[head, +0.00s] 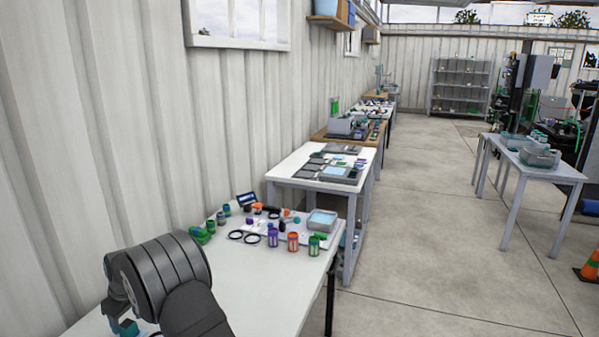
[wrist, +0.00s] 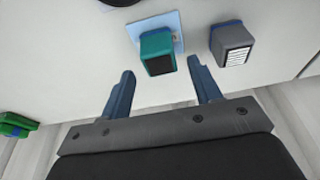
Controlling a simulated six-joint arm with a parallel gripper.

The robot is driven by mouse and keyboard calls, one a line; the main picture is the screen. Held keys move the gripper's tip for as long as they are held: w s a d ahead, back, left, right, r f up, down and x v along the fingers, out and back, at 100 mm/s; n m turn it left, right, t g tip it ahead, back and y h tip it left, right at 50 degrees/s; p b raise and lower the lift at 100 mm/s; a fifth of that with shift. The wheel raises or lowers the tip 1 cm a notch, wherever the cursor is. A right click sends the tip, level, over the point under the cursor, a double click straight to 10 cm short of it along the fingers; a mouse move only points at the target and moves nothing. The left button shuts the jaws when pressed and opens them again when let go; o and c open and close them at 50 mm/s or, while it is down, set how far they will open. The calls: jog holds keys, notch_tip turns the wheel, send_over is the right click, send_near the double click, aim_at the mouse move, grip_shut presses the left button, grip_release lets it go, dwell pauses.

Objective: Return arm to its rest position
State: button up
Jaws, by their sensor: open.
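My gripper (wrist: 162,70) shows in the wrist view with its two blue fingers spread apart and nothing held between them. A teal block with a dark face (wrist: 157,53) stands on a light blue square (wrist: 172,22), just past the fingertips. It appears clear of the fingers, though the exact gap cannot be told. In the head view my dark grey arm (head: 165,275) fills the lower left, over the near end of the white table (head: 250,290).
A grey-blue block with a striped label (wrist: 233,44) stands right of the teal block. A green item (wrist: 15,125) lies at the left edge. Several jars, rings and a tray (head: 321,220) crowd the table's far end. A ribbed wall (head: 90,130) runs close along the left.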

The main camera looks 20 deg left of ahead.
jog(key=shift+x, duration=1.05)
jog(key=shift+r, duration=2.1)
